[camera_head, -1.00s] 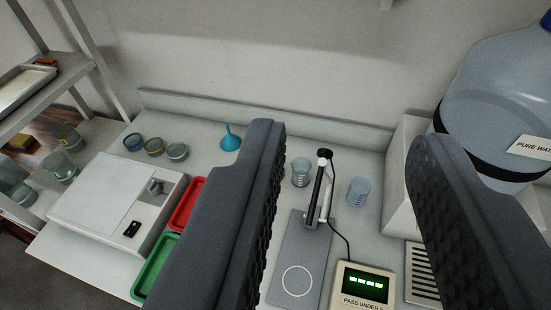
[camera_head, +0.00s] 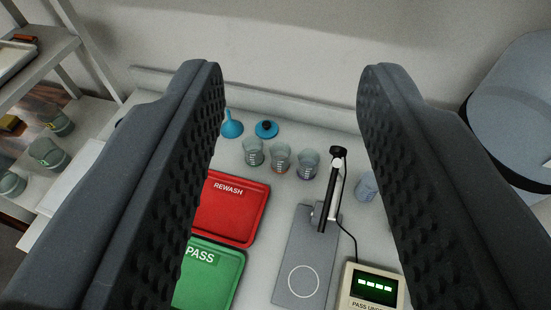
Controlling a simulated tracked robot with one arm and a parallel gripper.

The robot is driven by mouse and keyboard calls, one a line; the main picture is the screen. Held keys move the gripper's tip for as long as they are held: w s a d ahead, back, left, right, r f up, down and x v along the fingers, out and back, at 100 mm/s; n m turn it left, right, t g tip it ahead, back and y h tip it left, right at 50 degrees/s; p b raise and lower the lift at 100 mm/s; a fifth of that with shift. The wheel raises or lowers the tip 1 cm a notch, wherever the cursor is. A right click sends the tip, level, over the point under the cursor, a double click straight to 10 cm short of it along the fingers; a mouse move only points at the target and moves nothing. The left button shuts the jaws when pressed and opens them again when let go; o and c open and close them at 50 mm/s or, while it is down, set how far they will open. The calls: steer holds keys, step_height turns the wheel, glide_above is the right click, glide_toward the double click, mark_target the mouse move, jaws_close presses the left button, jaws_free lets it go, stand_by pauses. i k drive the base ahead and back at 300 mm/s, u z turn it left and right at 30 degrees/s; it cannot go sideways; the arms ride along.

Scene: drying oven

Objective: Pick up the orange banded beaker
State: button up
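The orange banded beaker (camera_head: 280,157) appears to be the middle one of three small clear beakers standing in a row on the bench, with an orange-red band near its base. A beaker with a greyish-green tint (camera_head: 253,151) stands to its left, and one with a dark bluish band (camera_head: 308,164) to its right. My gripper (camera_head: 291,82) is open and empty. Its two dark ridged fingers frame the row in the picture, one at each side, and touch none of the beakers.
A probe stand (camera_head: 304,262) with an upright arm and a readout box (camera_head: 372,287) stands right of the row. A red REWASH tray (camera_head: 232,212) and a green PASS tray (camera_head: 214,270) lie nearer. A blue funnel (camera_head: 231,125) and a blue-capped item (camera_head: 267,129) stand behind.

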mark_target(280, 152)
steer(key=z, duration=1.8)
steer(key=k, duration=1.15)
steer(key=u, duration=1.3)
steer(key=i, duration=1)
